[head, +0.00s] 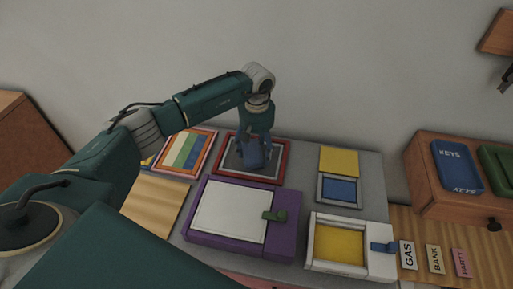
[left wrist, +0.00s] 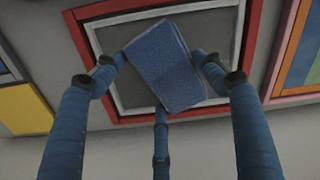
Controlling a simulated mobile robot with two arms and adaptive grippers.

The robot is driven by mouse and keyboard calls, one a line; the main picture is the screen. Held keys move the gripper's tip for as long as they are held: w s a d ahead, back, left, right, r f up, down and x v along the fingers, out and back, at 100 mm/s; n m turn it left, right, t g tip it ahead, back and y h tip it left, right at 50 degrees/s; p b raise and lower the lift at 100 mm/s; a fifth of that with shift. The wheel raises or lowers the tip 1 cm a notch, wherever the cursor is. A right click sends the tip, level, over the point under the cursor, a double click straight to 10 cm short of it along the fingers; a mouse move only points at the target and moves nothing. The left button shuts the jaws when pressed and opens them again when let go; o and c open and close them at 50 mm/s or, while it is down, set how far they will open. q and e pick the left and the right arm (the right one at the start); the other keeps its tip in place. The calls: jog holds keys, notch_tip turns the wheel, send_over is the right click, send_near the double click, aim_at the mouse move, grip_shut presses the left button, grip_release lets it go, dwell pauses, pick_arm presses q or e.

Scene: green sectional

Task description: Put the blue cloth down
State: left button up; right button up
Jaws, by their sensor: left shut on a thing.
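The blue cloth (head: 255,157) is a small folded-looking rectangle in my left gripper (head: 256,142), over the red-framed board (head: 285,160) with a grey panel at the back of the grey surface. In the left wrist view the cloth (left wrist: 168,68) lies tilted between the blue fingers, which are shut on it. The red-framed board (left wrist: 78,40) is behind it, with its white inner border and grey middle showing around the cloth. I cannot tell whether the cloth touches the board. My right gripper is not in view.
A purple box (head: 198,242) with a white top and a white frame (head: 381,264) with a yellow panel stand in front. A striped board (head: 186,155) is to the left. A blue panel (head: 339,190) and a wooden box with a KEYS tray (head: 456,165) are to the right.

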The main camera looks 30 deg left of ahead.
aim_at(257, 150)
pick_arm(q)
jog(key=shift+f, duration=0.1)
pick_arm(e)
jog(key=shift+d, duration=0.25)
pick_arm(q)
jog(key=shift+f, duration=0.1)
jog(key=o, duration=1.1)
jog(key=shift+c, duration=0.2)
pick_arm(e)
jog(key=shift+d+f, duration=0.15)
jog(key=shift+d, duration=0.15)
pick_arm(q)
jog(key=shift+r, duration=0.2)
notch_tip(257, 150, up, 12)
jog(key=b, duration=0.2)
jog(key=shift+b, duration=0.3)
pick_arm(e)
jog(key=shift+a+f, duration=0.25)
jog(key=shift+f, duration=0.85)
